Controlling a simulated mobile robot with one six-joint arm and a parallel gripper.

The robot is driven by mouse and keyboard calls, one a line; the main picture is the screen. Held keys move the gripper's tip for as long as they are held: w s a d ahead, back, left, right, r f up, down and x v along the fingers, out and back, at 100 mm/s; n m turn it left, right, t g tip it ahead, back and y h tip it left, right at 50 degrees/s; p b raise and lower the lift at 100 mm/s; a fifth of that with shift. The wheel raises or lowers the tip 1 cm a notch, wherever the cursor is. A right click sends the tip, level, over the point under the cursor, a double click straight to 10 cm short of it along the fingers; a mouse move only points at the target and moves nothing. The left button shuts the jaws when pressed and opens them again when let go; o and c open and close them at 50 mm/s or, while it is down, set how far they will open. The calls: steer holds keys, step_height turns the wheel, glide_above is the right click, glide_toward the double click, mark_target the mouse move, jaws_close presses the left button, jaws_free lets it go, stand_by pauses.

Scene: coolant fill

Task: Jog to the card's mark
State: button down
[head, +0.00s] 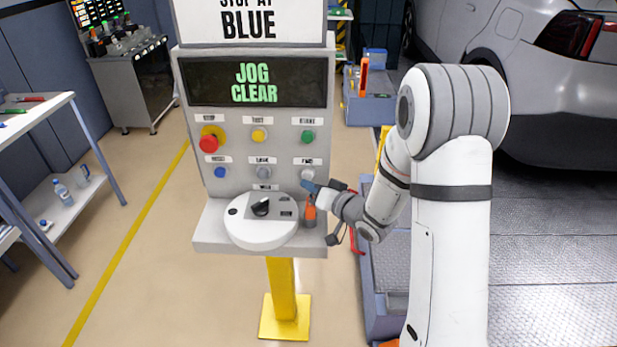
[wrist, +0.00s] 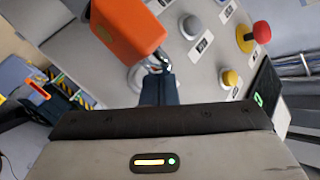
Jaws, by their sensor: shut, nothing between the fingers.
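The card (head: 249,22) on top of the grey control panel (head: 325,120) reads "STOP AT BLUE"; its top line is cut off. The display (head: 256,81) below shows "JOG CLEAR" in green. My gripper (head: 309,186) is shut and empty, its tips just below the pale lower-right button (head: 307,173). In the wrist view, the closed fingers (wrist: 159,78) point at the panel beside a metal loop on an orange block (wrist: 128,25). I cannot tell whether they touch anything.
The panel also has a red knob (head: 208,143), a yellow button (head: 259,135), a green button (head: 308,137) and a blue button (head: 220,172). A yellow post (head: 283,285) holds it up. A table (head: 40,115) stands left, a car (head: 545,80) right. Floor left of the post is clear.

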steer(key=shift+w, duration=0.15)
steer(key=shift+w, duration=0.25)
steer(key=shift+w, duration=0.5)
stand_by(0.6)
steer(key=shift+s, duration=0.2)
stand_by(3.9)
steer(key=shift+s+b, duration=0.4)
steer(key=shift+s, duration=0.35)
steer(key=s+b, duration=0.1)
steer(key=s, duration=0.4)
steer(key=shift+a, duration=0.1)
steer(key=shift+r, duration=0.1)
